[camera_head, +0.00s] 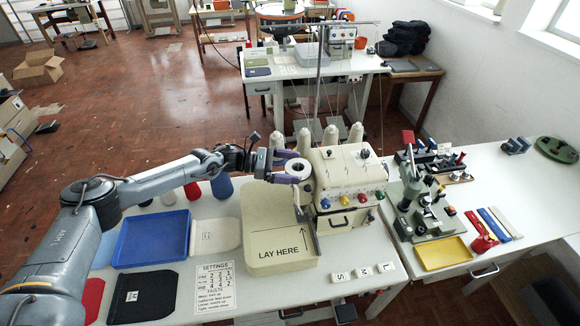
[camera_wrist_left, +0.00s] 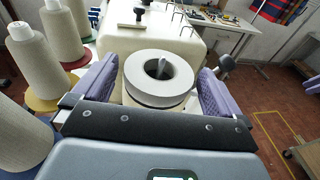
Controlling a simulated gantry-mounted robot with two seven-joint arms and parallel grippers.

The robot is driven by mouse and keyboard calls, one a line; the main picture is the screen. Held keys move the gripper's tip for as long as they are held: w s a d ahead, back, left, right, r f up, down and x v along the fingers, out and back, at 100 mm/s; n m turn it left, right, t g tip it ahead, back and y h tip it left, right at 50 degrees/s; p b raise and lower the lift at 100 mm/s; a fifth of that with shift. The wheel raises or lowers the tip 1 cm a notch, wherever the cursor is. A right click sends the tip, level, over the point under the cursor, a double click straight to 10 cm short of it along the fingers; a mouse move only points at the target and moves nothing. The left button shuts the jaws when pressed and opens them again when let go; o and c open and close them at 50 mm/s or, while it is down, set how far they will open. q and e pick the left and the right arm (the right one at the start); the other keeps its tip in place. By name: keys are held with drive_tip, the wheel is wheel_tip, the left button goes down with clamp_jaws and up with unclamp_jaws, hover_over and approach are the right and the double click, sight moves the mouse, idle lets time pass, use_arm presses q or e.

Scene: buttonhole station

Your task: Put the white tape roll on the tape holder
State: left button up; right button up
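The white tape roll (camera_head: 297,170) lies flat beside the left side of the cream sewing machine. The holder's lower part is hidden under the roll. My left gripper (camera_head: 284,165) has its purple fingers on either side of the roll. In the left wrist view my left gripper (camera_wrist_left: 158,88) is open, with gaps between its fingers and the roll. My right gripper is not in view.
The cream sewing machine (camera_head: 347,180) stands directly beside the roll. Several thread cones (camera_wrist_left: 40,70) stand close to the left finger. A "LAY HERE" tray (camera_head: 280,243) and a blue tray (camera_head: 150,238) lie in front. A second table with a press (camera_head: 430,205) is at right.

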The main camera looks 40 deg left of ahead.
use_arm(q)
drive_tip(key=shift+r, duration=0.2)
drive_tip(key=b+v, duration=0.1)
drive_tip(key=v, duration=1.1)
